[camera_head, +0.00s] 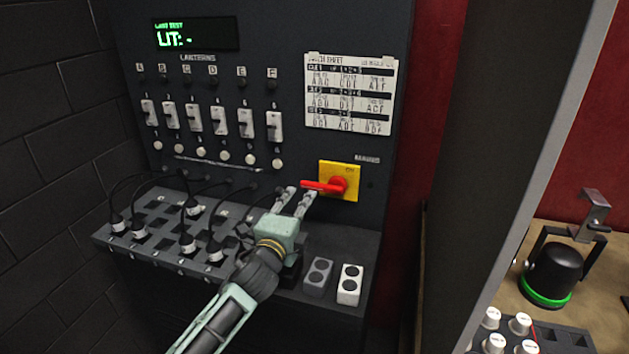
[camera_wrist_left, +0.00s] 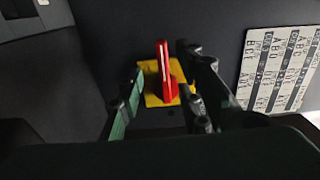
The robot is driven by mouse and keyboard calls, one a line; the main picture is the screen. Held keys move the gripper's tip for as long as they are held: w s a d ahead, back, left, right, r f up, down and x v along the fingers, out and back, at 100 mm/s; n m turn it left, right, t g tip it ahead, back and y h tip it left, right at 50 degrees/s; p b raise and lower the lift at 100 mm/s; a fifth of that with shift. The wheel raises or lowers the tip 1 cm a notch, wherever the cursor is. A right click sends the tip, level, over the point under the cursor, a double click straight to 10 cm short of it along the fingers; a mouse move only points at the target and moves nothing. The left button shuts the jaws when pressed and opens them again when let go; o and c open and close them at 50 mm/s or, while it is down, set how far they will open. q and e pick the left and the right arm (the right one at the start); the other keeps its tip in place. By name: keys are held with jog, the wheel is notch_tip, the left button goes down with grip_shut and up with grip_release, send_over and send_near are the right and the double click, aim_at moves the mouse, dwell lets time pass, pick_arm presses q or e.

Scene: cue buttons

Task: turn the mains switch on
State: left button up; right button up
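The mains switch is a red handle (camera_head: 324,186) on a yellow plate (camera_head: 352,172), at the lower right of the dark panel under the "MAINS" label. The handle lies level and points left, and faint lettering shows at the plate's top. My left gripper (camera_head: 297,194) is open at the handle's left end. In the left wrist view the red handle (camera_wrist_left: 163,72) shows between the two spread fingers, with the yellow plate (camera_wrist_left: 150,98) behind it. Gaps show on both sides; I cannot tell whether either finger touches. My right gripper is not in view.
Above are several white sliders (camera_head: 218,121), a green-lit display (camera_head: 196,35) and a paper chart (camera_head: 349,93). Below, a ledge holds plugged cables (camera_head: 187,243) and two socket blocks (camera_head: 348,285). A dark partition (camera_head: 480,150) stands right; a lamp (camera_head: 552,270) is beyond it.

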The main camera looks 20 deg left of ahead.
aim_at(308, 187)
pick_arm(q)
jog(key=w, duration=0.2)
jog(key=w+p, duration=0.1)
jog(key=w, duration=0.1)
jog(key=shift+r, duration=0.4)
jog(key=shift+w+f, duration=0.25)
jog(key=shift+w, duration=1.45)
jog(key=c, duration=0.8)
grip_shut()
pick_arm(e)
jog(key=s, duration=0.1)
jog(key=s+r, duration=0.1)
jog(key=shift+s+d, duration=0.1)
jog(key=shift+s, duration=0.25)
